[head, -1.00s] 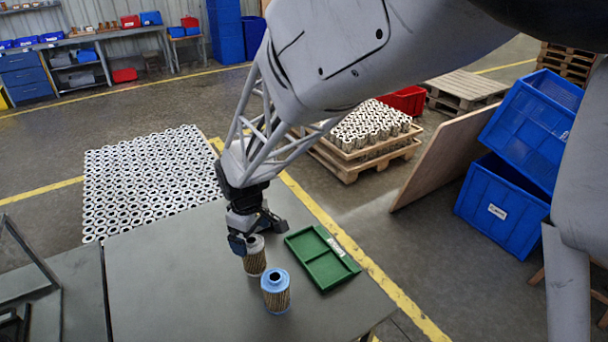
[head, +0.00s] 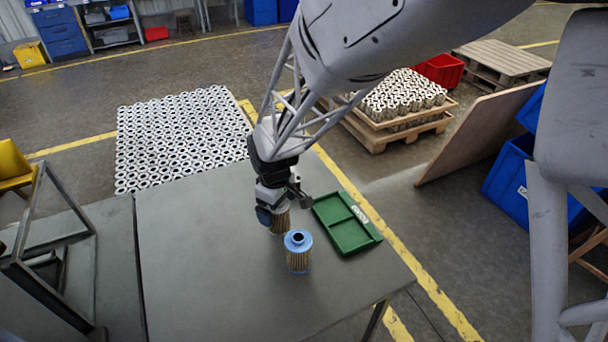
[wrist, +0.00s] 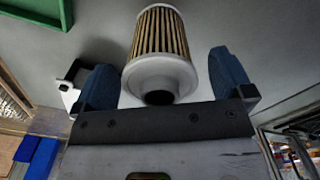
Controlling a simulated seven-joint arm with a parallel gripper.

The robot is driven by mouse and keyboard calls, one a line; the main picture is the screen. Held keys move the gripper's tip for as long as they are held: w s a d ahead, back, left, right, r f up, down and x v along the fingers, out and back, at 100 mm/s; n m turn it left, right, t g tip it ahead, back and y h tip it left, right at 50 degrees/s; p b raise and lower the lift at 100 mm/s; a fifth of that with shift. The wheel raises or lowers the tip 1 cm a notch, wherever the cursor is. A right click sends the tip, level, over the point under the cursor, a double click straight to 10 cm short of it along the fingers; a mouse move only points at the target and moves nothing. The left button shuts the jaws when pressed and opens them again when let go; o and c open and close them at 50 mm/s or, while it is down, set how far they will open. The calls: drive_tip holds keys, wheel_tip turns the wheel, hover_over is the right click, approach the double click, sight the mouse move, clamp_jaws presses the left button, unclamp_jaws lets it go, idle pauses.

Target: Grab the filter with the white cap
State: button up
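The filter with the white cap (wrist: 165,40) has tan pleats and stands between my gripper's fingers in the wrist view, its cap toward my palm. In the head view only its pleated side (head: 281,223) shows; the gripper hides the cap. My gripper (head: 277,207) is lowered over it and open. In the wrist view a gap shows between the right finger and the cap; the left finger is very close to it, and I cannot tell whether they touch. A filter with a blue cap (head: 299,253) stands upright on the table just in front, to the right.
A green divided tray (head: 340,236) lies on the grey table (head: 200,270), right of the filters; its corner shows in the wrist view (wrist: 40,10). The table's left part is clear. A metal frame (head: 50,240) stands at the left. Several blue bins (head: 507,178) are at the right.

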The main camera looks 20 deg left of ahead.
drive_tip(key=c, duration=1)
drive_tip(key=shift+r, duration=0.1)
drive_tip(key=shift+r, duration=4.9)
drive_tip(key=shift+w+d, duration=0.1)
